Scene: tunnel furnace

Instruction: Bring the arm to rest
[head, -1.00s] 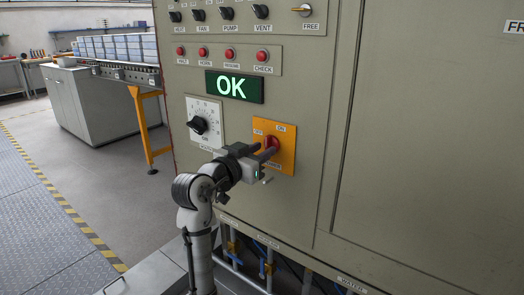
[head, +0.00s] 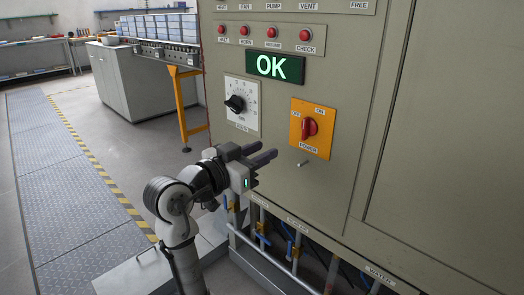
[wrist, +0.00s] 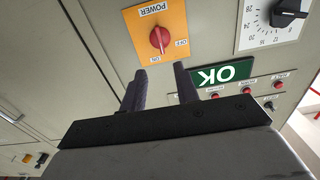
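My gripper (head: 266,152) is in front of the control cabinet (head: 385,60), below and left of the power switch. Its two fingers are apart with nothing between them; the wrist view also shows them (wrist: 160,88) spread. The power switch, a red knob (head: 309,129) on an orange plate (head: 323,147), is clear of the fingers. It also shows past the fingertips in the wrist view (wrist: 159,40). My arm is bent and held out toward the panel.
A green display (head: 275,67) reads OK above a black dial (head: 235,103). Red buttons (head: 304,35) line the panel above. Pipes (head: 292,245) run along the cabinet's foot. A conveyor (head: 165,50) on an orange leg stands behind. The floor (head: 85,190) at left is free.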

